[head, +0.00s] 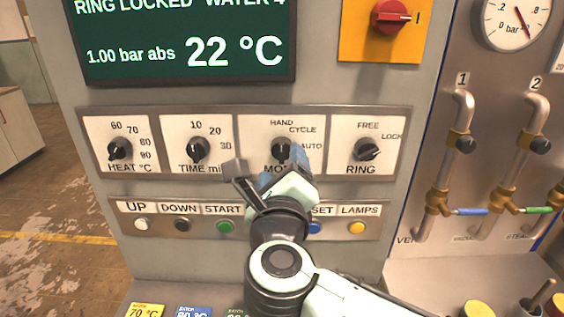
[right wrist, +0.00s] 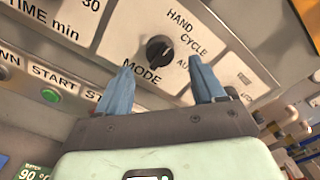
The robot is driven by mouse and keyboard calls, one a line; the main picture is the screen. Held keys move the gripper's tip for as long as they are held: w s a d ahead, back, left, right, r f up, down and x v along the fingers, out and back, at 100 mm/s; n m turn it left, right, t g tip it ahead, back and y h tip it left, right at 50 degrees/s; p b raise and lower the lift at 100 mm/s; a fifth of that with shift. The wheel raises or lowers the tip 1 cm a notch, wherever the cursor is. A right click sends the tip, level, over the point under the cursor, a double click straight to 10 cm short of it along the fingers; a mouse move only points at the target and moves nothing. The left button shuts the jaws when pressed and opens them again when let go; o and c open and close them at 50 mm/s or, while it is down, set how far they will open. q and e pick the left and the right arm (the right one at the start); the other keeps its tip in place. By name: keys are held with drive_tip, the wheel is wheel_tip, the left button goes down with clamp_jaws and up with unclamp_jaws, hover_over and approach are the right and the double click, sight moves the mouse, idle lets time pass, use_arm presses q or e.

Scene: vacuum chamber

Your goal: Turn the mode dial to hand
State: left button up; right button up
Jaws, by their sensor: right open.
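The mode dial (head: 281,146) is a round black knob on a white plate, third in the row of dials. HAND, CYCLE and AUTO are printed around its upper and right side. It also shows in the right wrist view (right wrist: 158,48); which word its pointer faces is too small to tell. My right gripper (head: 284,168) is in front of the lower part of this plate and covers part of the word MODE. In the right wrist view its two blue fingers (right wrist: 164,72) are spread apart and empty, with the dial just beyond and between their tips. My left gripper is not in view.
Heat (head: 119,148), time (head: 197,149) and ring (head: 367,149) dials share the panel. Below is a row of push buttons, including a green start button (head: 225,226) close to my right gripper. A screen (head: 185,40) and red switch (head: 391,16) sit above; pipes with valves (head: 462,142) stand right.

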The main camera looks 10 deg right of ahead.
drive_tip(key=s+a+b, duration=0.1)
drive_tip(key=s, duration=0.7)
drive_tip(key=shift+s+a, duration=0.25)
drive_tip(key=shift+a, duration=0.1)
